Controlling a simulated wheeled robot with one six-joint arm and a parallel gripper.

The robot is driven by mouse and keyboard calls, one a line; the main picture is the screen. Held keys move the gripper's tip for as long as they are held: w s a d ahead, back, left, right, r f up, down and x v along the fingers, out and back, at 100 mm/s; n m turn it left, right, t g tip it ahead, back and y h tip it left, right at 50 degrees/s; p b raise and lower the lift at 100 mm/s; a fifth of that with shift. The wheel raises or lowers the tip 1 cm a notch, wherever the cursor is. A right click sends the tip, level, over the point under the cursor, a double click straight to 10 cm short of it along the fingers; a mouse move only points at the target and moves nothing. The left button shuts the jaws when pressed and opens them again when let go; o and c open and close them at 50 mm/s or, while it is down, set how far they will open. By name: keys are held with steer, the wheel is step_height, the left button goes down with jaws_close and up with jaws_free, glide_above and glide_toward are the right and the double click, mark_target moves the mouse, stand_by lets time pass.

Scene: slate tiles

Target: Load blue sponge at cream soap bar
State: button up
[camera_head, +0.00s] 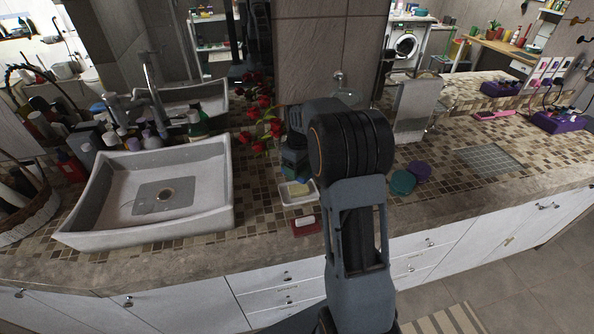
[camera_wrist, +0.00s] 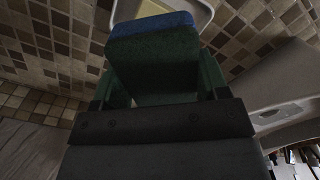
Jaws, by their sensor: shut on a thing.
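The cream soap bar (camera_head: 299,189) lies in a small white dish (camera_head: 286,202) on the mosaic counter, right of the sink. My gripper (camera_head: 293,164) is over the counter just behind the dish, partly hidden by my arm. In the wrist view my gripper (camera_wrist: 158,88) is shut on the blue sponge (camera_wrist: 152,24), whose near side looks dark green in shadow. The dish's pale rim (camera_wrist: 206,13) shows past the sponge at the top. I cannot tell whether the sponge touches the dish or counter.
A red block (camera_head: 305,226) lies in front of the dish. A white sink (camera_head: 92,222) stands left, with bottles (camera_head: 150,138) behind it. Red flowers (camera_head: 262,120) are behind the gripper. Teal (camera_head: 403,183) and purple (camera_head: 420,171) round items lie right of my arm. The counter farther right has free room.

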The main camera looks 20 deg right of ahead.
mark_target(299, 188)
steer(key=shift+f+b, duration=2.15)
steer(key=shift+f, duration=0.85)
steer(key=shift+s+f, duration=0.1)
steer(key=shift+f, duration=0.45)
steer(key=shift+r, duration=0.1)
steer(key=shift+r+p, duration=2.4)
steer(key=shift+r, duration=1.05)
